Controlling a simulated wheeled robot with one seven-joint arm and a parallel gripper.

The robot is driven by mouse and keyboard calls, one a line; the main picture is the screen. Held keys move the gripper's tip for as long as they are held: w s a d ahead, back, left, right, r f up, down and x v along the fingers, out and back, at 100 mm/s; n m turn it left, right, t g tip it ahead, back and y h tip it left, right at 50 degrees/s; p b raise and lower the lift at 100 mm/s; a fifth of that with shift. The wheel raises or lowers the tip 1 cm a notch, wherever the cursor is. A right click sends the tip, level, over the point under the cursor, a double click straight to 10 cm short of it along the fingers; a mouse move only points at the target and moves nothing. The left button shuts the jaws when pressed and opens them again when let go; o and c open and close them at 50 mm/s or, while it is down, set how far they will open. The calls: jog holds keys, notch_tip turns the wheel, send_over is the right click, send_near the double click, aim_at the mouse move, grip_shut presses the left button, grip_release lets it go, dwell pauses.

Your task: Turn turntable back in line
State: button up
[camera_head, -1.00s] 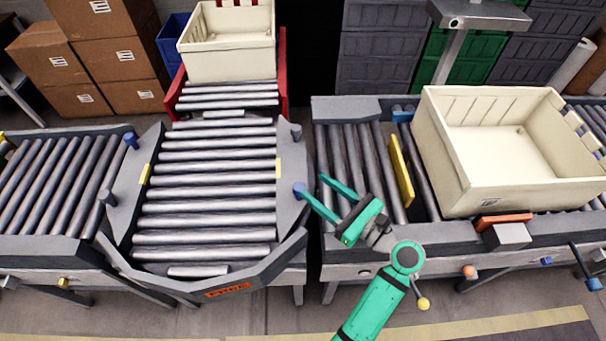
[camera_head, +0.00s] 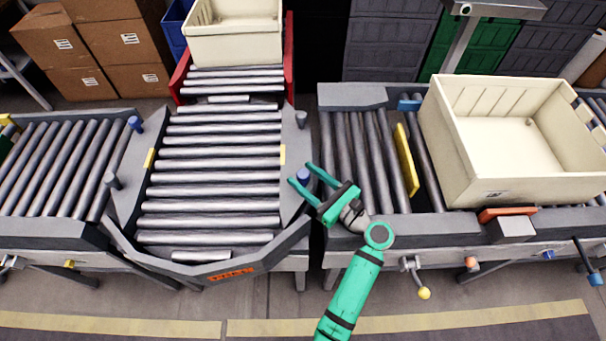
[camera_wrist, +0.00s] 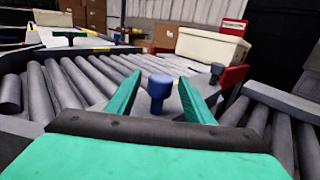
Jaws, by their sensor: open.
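The turntable (camera_head: 210,188) is a grey frame with a bed of metal rollers, in the middle of the head view. Its rollers run across the picture, and its far end faces the red-sided conveyor at the back. A blue knob (camera_head: 304,175) stands on its right side plate; it also shows in the wrist view (camera_wrist: 159,88). My gripper (camera_head: 300,174) is open, with its green fingers on either side of the blue knob. In the wrist view the knob stands between the fingers, with a gap on both sides visible.
A cream bin (camera_head: 515,145) stands on the right conveyor, near a raised yellow plate (camera_head: 406,160). Another cream bin (camera_head: 235,32) sits on the red-sided conveyor (camera_head: 290,70) behind the turntable. A roller conveyor (camera_head: 60,165) lies to the left. Cardboard boxes (camera_head: 125,45) stand back left.

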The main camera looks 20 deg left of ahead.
jog(key=shift+w+a, duration=0.25)
jog(key=shift+a, duration=0.25)
grip_shut()
jog(key=shift+s, duration=0.1)
